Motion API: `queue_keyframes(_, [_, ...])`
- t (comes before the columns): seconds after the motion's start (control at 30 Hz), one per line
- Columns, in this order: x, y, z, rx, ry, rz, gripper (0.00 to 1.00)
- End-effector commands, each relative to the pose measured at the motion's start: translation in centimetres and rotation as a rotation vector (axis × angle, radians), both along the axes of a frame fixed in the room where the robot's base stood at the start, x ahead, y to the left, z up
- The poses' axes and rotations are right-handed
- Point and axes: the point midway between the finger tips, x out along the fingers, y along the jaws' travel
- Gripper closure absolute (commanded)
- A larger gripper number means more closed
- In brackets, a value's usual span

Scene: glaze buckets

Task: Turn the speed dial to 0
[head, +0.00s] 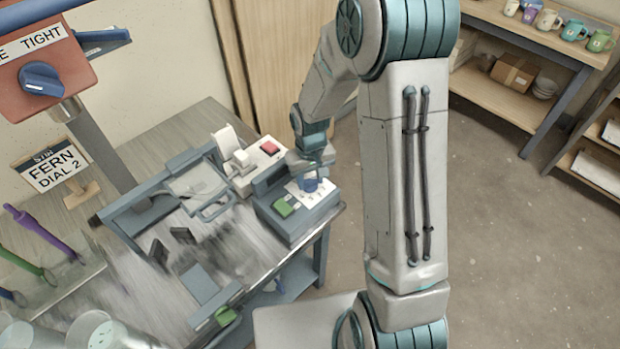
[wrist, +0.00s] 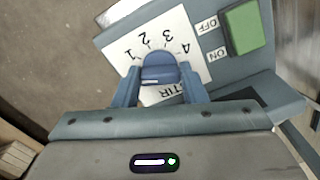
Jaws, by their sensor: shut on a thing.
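The speed dial (wrist: 160,66) is a blue knob on a white label plate (wrist: 190,30) printed with the numbers 1 to 4. No 0 can be read; the part of the scale nearest my gripper is covered. My gripper (wrist: 160,86) is shut on the dial, one blue finger on each side of it. I cannot tell for sure which number the dial points to. In the head view, the dial is mostly hidden by my gripper (head: 315,172), which is on top of the grey-blue control box (head: 290,226).
A green switch (wrist: 243,28) marked OFF and ON sits beside the dial plate. A white unit with a red button (head: 269,147) stands behind the box. A sign (head: 52,170) reads "STIR FERN DIAL 2". The box is near the table's right edge, with open floor beyond.

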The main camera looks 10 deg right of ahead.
Motion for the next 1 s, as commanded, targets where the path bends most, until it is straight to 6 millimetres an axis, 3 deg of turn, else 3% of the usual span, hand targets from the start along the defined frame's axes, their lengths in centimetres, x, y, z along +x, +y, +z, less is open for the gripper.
queue_keyframes(0.4, [0.11,-0.01,0.09,0.001,-0.003,0.204,0.85])
queue_keyframes(0.97, [0.13,0.01,0.11,0.0,-0.004,0.238,0.85])
queue_keyframes(1.0, [0.13,0.0,0.11,0.0,-0.004,0.238,0.59])
